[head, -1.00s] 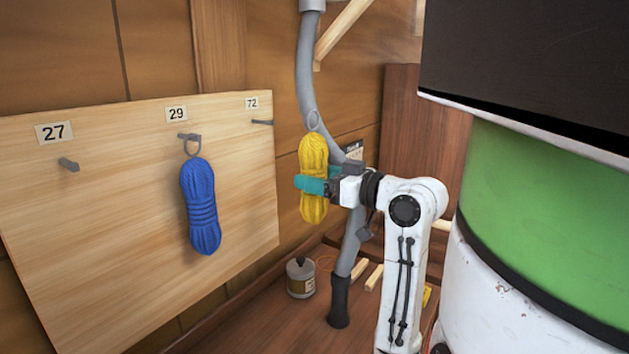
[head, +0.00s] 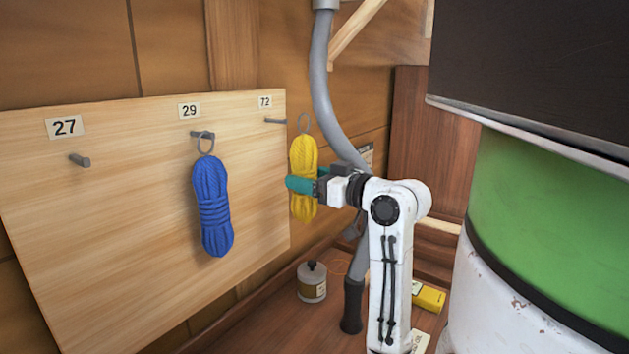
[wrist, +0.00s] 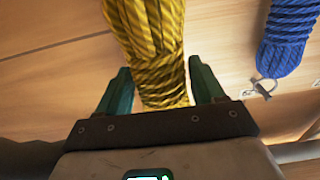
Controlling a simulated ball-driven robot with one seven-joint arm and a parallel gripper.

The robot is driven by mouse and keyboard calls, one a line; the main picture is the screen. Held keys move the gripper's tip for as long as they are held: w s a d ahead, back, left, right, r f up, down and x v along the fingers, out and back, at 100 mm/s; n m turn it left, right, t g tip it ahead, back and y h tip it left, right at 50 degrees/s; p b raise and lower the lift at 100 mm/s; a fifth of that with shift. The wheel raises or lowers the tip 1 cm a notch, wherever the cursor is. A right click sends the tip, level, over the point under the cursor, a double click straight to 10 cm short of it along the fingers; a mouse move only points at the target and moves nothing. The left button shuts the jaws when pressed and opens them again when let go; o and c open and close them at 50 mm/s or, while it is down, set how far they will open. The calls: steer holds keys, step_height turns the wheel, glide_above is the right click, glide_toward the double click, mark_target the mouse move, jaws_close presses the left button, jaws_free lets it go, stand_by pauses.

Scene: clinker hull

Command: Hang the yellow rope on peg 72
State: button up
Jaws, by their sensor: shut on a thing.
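In the wrist view the yellow rope (wrist: 150,40) runs between the two teal fingers (wrist: 160,88). Peg 72 (head: 275,121) is a thin grey peg at the board's right end, under the label 72 (head: 265,102), and is empty. In the head view the ring is just right of the peg tip, at about its height. I cannot tell the gap in depth.
A blue rope (head: 212,205) hangs by its ring on peg 29 (head: 203,134). Peg 27 (head: 80,160) is empty. A grey curved pipe (head: 322,80) stands behind my gripper. A small canister (head: 312,282) and a yellow box (head: 429,296) are below. A green and white drum (head: 520,200) is at right.

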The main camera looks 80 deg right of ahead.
steer(key=f+x, duration=0.1)
steer(key=x, duration=0.5)
steer(key=shift+w+b, duration=0.2)
steer(key=shift+b, duration=0.25)
steer(key=shift+d, duration=0.1)
stand_by(0.3)
stand_by(0.5)
steer(key=o, duration=1.3)
steer(key=shift+c, duration=0.2)
steer(key=b+v, duration=0.1)
steer(key=v, duration=0.9)
steer(key=shift+s+b, duration=0.35)
